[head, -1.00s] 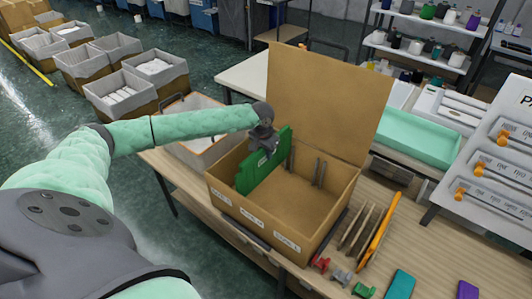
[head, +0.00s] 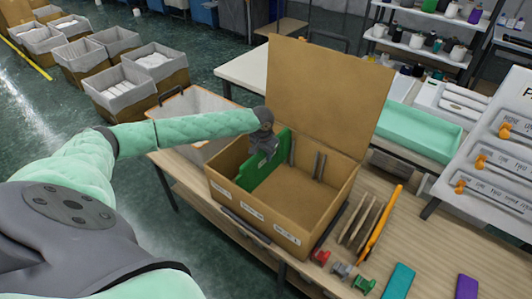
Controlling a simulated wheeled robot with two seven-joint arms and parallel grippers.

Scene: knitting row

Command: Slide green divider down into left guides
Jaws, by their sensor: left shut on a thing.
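The green divider (head: 264,166) stands upright inside the cardboard box (head: 291,208), towards its left side, with its lower part behind the box's front wall. My left gripper (head: 265,150) is shut on its upper edge. Grey guides (head: 319,166) show on the inside of the back wall, and another guide (head: 292,151) shows just right of the green divider. Whether the divider's edges sit in the left guides is hidden by the gripper and the front wall. My right gripper is not in view.
The box's tall lid (head: 327,95) stands open at the back. Right of the box lie thin brown panels and an orange panel (head: 381,224), with small red, grey and green clips (head: 363,285) in front. A teal tray (head: 427,131) is behind. A lined bin (head: 196,118) stands left.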

